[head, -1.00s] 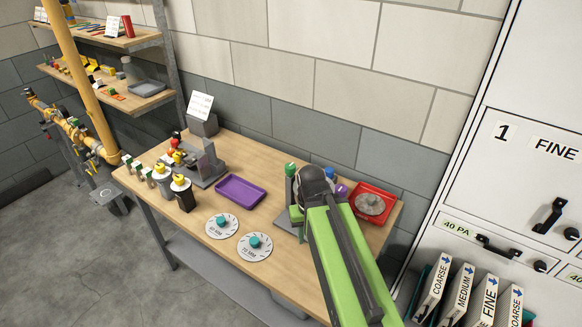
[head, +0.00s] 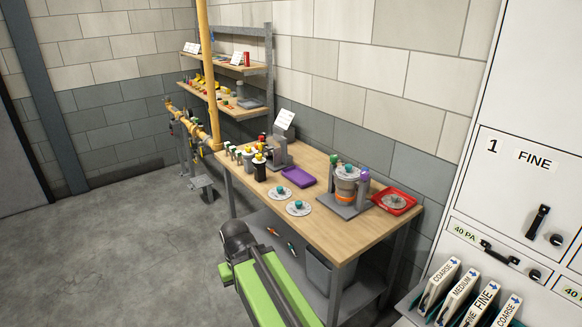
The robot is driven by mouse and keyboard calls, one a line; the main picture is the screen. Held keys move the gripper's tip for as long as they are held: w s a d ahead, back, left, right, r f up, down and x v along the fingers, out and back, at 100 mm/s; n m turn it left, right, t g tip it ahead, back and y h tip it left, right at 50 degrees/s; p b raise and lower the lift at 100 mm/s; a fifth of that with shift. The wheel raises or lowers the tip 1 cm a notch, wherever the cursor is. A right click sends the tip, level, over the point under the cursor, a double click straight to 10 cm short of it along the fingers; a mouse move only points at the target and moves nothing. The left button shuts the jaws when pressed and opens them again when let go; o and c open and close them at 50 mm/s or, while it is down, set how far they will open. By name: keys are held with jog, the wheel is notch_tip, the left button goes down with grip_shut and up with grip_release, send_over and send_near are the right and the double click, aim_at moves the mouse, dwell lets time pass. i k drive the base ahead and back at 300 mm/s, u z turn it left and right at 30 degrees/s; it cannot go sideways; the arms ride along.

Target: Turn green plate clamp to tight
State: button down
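The green plate clamp (head: 335,160) is a small green knob on a post at the left back of a grey fixture (head: 336,206) on the workbench. A round metal part (head: 347,184) with an orange band sits in the fixture. A blue knob (head: 352,160) and a purple knob (head: 364,174) stand on its other posts. The clamp is too small to tell how tight it is. My green arm reaches up from the bottom, its dark end joint in front of the bench and left of the fixture, well apart from it. My gripper's fingers do not show.
The workbench (head: 390,220) also holds a red tray (head: 407,207) with a metal disc, a purple tray (head: 299,178) and two round dials with teal knobs (head: 298,208). A grey bin (head: 325,278) stands beneath. A white cabinet (head: 530,120) borders the right. Floor (head: 120,250) is clear at left.

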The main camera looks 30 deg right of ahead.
aim_at(333, 158)
jog(key=u, duration=0.1)
jog(key=i, duration=1.75)
jog(key=z, duration=0.75)
jog(key=i, duration=0.6)
jog(key=z, duration=0.5)
